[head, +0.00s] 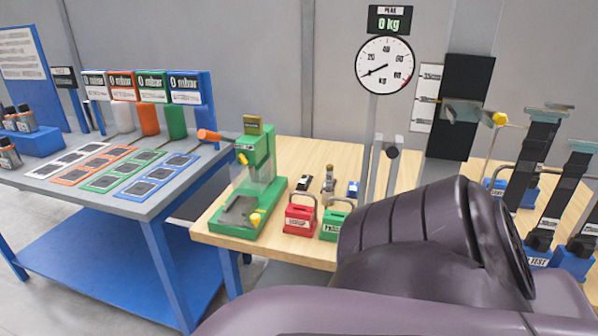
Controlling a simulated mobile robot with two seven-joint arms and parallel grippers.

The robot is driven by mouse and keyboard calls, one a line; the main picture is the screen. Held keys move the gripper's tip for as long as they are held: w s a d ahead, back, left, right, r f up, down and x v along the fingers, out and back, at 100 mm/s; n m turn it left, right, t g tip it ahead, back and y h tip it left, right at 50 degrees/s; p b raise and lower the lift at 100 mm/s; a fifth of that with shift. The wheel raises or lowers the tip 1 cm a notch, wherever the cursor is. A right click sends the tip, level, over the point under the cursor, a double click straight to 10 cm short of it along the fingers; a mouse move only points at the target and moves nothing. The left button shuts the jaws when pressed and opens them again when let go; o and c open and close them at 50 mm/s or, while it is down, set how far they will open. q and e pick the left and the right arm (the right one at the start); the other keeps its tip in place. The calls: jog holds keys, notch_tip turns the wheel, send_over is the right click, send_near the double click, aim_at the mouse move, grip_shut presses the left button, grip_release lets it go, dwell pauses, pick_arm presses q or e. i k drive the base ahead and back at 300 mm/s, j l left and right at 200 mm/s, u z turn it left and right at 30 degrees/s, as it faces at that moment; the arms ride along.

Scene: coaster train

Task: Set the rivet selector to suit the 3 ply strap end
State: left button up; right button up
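A green press (261,157) stands at the left end of the wooden table, with an orange-tipped lever (208,135) pointing left. It has a small yellow knob (242,158) on its column, a dark label plate on top and another yellow knob (256,218) at its base. I cannot tell which part is the rivet selector or how it is set. Black straps (541,140) stand upright in blue bases (537,256) at the right; their ply cannot be read. Neither gripper is in view. A dark arm link of mine covers the lower right.
The wooden table (312,157) also holds a red padlock-like box (299,221) and a green one (331,228). A dial gauge (384,66) reading 0 kg stands behind. A blue-legged bench (50,178) with coloured cards is at left; floor shows between them.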

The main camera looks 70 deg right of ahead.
aim_at(242, 158)
jog(key=i+l+z, duration=0.15)
jog(key=i+z, duration=0.2)
jog(key=i, duration=0.6)
jog(key=z, duration=2.65)
